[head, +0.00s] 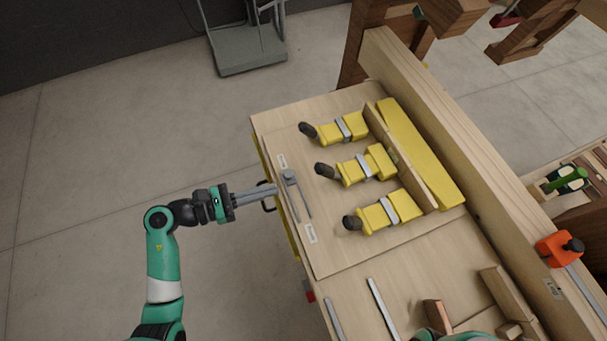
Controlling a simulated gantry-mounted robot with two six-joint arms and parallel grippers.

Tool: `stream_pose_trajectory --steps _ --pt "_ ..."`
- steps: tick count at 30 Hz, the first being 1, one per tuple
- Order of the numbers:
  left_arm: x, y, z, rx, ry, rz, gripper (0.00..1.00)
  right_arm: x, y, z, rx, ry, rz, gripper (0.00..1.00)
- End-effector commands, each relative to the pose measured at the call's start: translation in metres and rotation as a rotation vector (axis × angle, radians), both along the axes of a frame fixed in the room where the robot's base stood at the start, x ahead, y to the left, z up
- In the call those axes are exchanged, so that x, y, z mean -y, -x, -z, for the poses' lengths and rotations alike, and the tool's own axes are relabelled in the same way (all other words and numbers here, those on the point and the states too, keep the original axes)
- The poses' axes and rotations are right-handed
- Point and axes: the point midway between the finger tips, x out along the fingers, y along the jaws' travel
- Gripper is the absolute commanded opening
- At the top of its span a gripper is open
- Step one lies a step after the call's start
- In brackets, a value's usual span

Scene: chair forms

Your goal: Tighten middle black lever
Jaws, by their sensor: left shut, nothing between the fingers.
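Three yellow clamps with grey bands and black ends lie in a row on a light wooden board (300,112). The middle black lever (325,170) is the dark end of the middle yellow clamp (352,172), pointing left. The upper black lever (308,130) and lower black lever (352,222) sit on either side. My left gripper (273,189) is shut and empty at the board's left edge, left of the middle lever and apart from it. My right gripper is not in view.
A grey metal bracket (290,177) with thin bars lies between my left gripper and the clamps. A long wooden beam (425,100) borders the right. An orange clamp (558,249) stands lower right.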

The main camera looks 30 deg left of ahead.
Motion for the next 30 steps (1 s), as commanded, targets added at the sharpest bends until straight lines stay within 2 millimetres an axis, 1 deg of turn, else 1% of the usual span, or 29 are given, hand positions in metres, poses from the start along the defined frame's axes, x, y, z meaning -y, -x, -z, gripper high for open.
stream_pose_trajectory --steps 1,8,10,13,18,30 --pt "0.010 -0.008 0.003 0.000 0.000 0.008 0.00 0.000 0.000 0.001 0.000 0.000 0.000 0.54" --pt "0.041 -0.046 0.012 0.001 -0.001 0.007 0.00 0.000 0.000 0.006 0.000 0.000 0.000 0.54" --pt "0.048 -0.055 0.003 0.003 -0.002 0.005 0.00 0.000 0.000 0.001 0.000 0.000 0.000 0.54" --pt "0.055 -0.064 -0.005 0.002 -0.001 0.003 0.00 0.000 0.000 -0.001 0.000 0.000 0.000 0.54" --pt "0.061 -0.071 -0.011 0.001 0.000 0.000 0.00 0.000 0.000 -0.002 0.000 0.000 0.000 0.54" --pt "0.061 -0.072 -0.013 -0.001 -0.002 -0.002 0.00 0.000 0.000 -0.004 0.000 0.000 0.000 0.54"
